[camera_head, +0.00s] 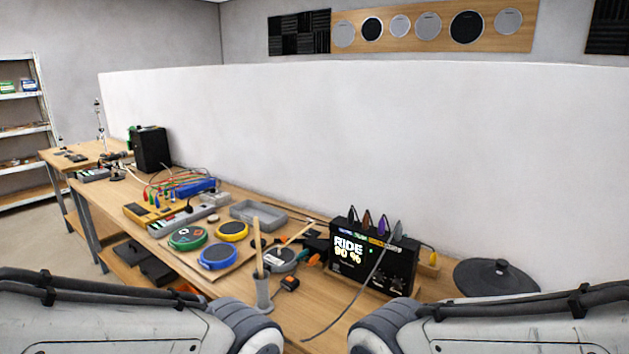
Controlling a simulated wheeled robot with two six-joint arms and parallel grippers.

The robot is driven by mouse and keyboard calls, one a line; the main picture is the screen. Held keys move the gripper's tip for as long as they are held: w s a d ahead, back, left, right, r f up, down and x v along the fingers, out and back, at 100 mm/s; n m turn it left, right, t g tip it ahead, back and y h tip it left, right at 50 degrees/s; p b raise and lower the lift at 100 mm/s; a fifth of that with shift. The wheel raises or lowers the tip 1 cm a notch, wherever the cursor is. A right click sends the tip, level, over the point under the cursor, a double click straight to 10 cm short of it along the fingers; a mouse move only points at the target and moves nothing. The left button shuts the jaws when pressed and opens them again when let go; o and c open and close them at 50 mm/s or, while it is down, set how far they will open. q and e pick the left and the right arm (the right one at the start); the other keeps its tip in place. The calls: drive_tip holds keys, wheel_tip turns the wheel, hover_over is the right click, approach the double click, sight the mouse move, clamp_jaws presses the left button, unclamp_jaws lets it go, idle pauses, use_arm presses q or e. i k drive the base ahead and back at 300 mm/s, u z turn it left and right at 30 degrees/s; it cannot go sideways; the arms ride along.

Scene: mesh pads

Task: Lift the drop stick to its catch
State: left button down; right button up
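A pale wooden stick (257,240) stands upright in a grey cylindrical holder (264,293) near the front of the bench. Another pale stick (298,234) slants up to the right above a dark-rimmed round grey pad (282,262). I cannot tell which one is the drop stick, and no catch can be made out. Green (187,238), yellow (232,231) and blue (218,258) round pads lie on a board to the left. My two arms come in at the lower left and lower right, but neither gripper is in view.
A black box (374,258) with a "RIDE 90 %" display stands right of the sticks, a cable trailing in front. A dark cymbal-like disc (496,277) lies further right. A grey tray (258,214) and cabled devices sit behind and left. A white partition (400,150) backs the bench.

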sight(284, 238)
drive_tip(key=z, duration=0.25)
drive_tip(key=k, duration=0.35)
drive_tip(key=u, duration=1.15)
drive_tip(key=i, duration=0.65)
drive_tip(key=z, duration=0.55)
drive_tip(key=i, duration=0.8)
drive_tip(key=z, duration=0.8)
